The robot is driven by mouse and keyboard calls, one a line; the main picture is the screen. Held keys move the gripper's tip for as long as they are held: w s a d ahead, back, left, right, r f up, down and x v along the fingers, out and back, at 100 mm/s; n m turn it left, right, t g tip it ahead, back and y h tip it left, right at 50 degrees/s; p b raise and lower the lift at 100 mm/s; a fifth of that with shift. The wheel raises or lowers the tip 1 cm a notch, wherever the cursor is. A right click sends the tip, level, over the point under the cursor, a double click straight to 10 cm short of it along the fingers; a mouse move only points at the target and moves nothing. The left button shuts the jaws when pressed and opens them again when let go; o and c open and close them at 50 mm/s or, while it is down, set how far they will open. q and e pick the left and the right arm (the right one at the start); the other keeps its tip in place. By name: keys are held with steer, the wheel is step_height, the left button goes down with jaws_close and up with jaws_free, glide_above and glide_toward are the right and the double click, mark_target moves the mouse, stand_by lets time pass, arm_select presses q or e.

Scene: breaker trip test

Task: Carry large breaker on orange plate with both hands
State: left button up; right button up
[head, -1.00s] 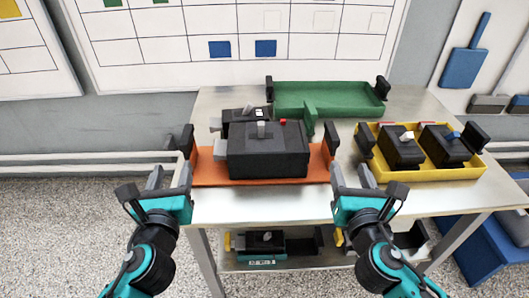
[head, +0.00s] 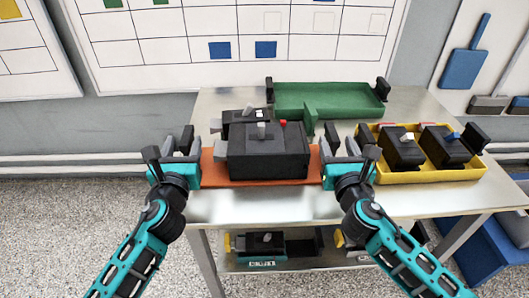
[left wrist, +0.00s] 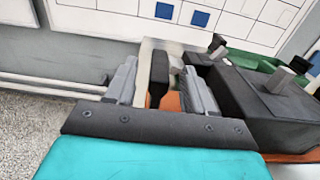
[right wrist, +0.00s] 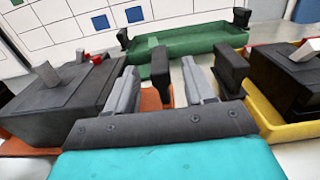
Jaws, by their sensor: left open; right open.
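The large dark-grey breaker (head: 268,155) sits on the orange plate (head: 262,183) on the table, with a smaller dark breaker (head: 240,118) behind it. My left gripper (head: 183,145) is open at the plate's left end; in the left wrist view the black left handle (left wrist: 160,78) stands between its open fingers (left wrist: 163,92). My right gripper (head: 345,148) is open at the plate's right end; in the right wrist view the black right handle (right wrist: 160,72) stands between its open fingers (right wrist: 160,92). I cannot tell whether any finger touches a handle.
A yellow tray (head: 425,178) with two dark breakers stands close to the right of my right gripper. An empty green tray (head: 335,98) lies behind. The table (head: 260,206) is bare along its front edge. A lower shelf holds more devices (head: 265,243).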

mark_target(187, 132)
arm_select(q)
steer(key=shift+w+a, duration=0.1)
steer(key=shift+w, duration=2.25)
arm_select(e)
steer(key=shift+w+a, duration=0.1)
steer(key=shift+w, duration=2.25)
arm_select(q)
steer(key=shift+c, duration=0.3)
arm_select(e)
steer(key=shift+c, duration=0.3)
arm_select(q)
jaws_close()
arm_select(e)
jaws_close()
arm_select(q)
steer(key=shift+r, duration=0.25)
arm_select(e)
steer(key=shift+w+r, duration=0.1)
steer(key=shift+r, duration=0.15)
